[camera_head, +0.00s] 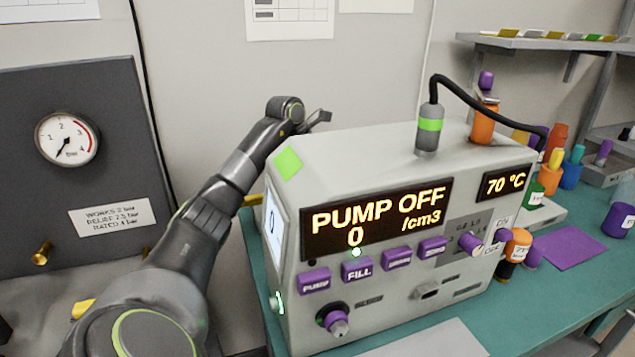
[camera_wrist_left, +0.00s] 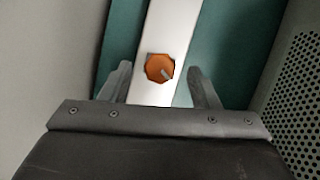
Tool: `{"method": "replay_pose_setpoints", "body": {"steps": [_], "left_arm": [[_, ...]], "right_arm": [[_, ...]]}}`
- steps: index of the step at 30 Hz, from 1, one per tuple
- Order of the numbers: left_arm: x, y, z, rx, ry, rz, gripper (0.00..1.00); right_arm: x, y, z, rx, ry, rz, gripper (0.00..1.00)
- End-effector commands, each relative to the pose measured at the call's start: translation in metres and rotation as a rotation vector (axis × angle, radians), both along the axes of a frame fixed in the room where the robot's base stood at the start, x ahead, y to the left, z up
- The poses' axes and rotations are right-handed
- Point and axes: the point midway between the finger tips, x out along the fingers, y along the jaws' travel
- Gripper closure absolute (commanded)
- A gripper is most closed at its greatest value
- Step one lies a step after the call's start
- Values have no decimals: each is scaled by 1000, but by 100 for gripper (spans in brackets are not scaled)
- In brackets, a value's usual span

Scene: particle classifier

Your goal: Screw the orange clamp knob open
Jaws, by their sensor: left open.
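My left gripper (camera_wrist_left: 161,70) is open, one finger on each side of the knob in the picture, with gaps on both sides. How far the knob lies beyond the fingertips I cannot tell. In the head view my left gripper (camera_head: 320,117) is at the back left top edge of the grey machine (camera_head: 345,150). The knob is hidden there. My right gripper is not in view.
A perforated panel (camera_wrist_left: 297,85) borders the right of the left wrist view. The machine's display (camera_head: 375,218) reads PUMP OFF. A black cable (camera_head: 490,98) and probe (camera_head: 429,125) stand on its top. A dark gauge panel (camera_head: 75,170) is at the left.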

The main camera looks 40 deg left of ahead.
Motion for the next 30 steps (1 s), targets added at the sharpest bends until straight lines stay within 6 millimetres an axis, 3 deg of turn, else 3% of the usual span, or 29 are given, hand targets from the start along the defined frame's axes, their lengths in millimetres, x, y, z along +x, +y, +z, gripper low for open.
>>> {"method": "replay_pose_setpoints", "body": {"steps": [6, 14, 24, 30], "left_arm": [[5, -2, -13, 0, 0, -1, 44], [5, -2, -14, 1, 0, -1, 44], [5, -2, -14, 1, 0, 0, 88], [5, -2, -13, 1, 1, 13, 89]], "right_arm": [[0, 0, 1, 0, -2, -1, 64], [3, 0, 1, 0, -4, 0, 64], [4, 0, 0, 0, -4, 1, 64], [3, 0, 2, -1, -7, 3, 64]]}}
